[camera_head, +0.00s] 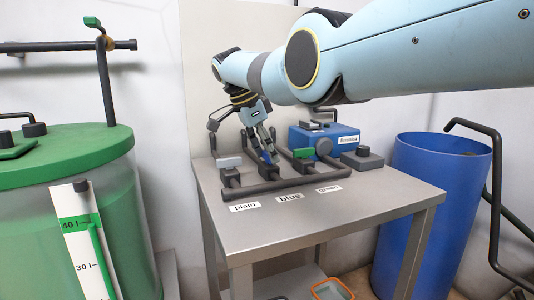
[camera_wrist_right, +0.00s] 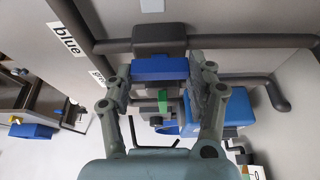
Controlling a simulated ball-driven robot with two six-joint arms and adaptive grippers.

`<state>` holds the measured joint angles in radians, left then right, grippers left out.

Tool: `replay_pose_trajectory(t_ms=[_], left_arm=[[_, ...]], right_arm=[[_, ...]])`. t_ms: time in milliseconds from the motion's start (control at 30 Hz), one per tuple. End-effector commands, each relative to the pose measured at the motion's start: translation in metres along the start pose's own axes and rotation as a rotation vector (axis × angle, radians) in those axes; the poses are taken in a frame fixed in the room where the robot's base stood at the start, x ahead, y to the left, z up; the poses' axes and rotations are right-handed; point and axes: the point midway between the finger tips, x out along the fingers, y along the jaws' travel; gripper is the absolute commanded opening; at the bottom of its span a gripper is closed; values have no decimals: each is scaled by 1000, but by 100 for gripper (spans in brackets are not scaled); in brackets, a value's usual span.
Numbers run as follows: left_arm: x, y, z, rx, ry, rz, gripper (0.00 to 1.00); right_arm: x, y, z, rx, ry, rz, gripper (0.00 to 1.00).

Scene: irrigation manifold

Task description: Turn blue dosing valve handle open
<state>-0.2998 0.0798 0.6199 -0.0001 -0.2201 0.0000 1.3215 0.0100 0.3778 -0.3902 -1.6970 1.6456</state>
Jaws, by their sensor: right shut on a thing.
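The blue dosing valve handle (camera_wrist_right: 160,70) is a blue bar on top of a dark valve body (camera_wrist_right: 158,36). In the right wrist view it lies roughly parallel to the dark manifold pipe (camera_wrist_right: 240,42). My right gripper (camera_head: 262,143) reaches down onto it and is shut on it, with one finger at each end of the bar. In the head view the gripper hides much of the handle (camera_head: 268,157). The valve stands on the bench behind the label "blue" (camera_head: 290,198). My left gripper is not in view.
A white handle (camera_head: 229,162) stands left of the blue valve and a green handle (camera_head: 303,153) right of it, both close. A blue dosing unit (camera_head: 342,136) stands behind. A green tank (camera_head: 60,170) is left of the metal bench (camera_head: 345,203), a blue barrel (camera_head: 430,215) right.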

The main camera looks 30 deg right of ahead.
Motion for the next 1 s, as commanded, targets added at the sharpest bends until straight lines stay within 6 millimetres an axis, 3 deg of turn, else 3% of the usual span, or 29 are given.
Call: replay_pose_trajectory(t_ms=[133, 167, 333, 733, 1000], left_arm=[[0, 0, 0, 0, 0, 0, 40], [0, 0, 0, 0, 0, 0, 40], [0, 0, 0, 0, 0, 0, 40], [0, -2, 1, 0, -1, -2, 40], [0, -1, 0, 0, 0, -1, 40]], right_arm=[[0, 0, 0, 1, -1, -1, 24], [0, 0, 0, 1, -1, -1, 57], [0, 0, 0, 0, 0, -1, 79], [-9, -1, 0, 0, -1, -3, 81], [-67, -1, 0, 0, 0, -5, 81]])
